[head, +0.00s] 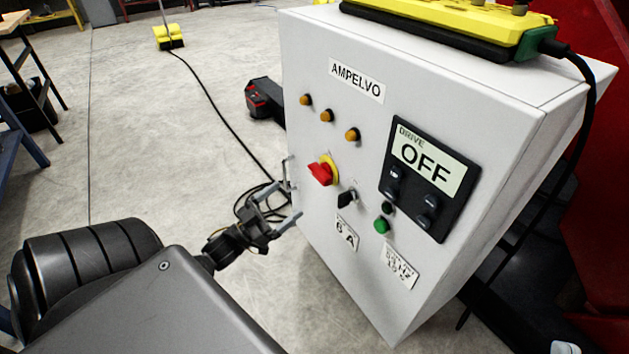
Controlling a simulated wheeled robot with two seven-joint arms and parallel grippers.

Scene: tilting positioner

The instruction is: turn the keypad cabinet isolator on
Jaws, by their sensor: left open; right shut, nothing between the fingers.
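The keypad cabinet (340,130) is a light grey box labelled AMPELVO. Its isolator (320,173) is a red rotary knob on a yellow plate, on the left of the front face. A dark panel (428,178) on the same face reads DRIVE OFF. My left gripper (290,200) is open just left of the cabinet's front, below and left of the isolator. Its fingers point toward the cabinet and are apart from the knob; whether they touch the cabinet edge is unclear. My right gripper is not in view.
A black key switch (347,198), a green button (381,225) and three amber lamps (327,116) share the face. A yellow unit (450,25) with a black cable sits on top. Red machinery (600,150) stands right. A cable crosses the floor (130,130) at left.

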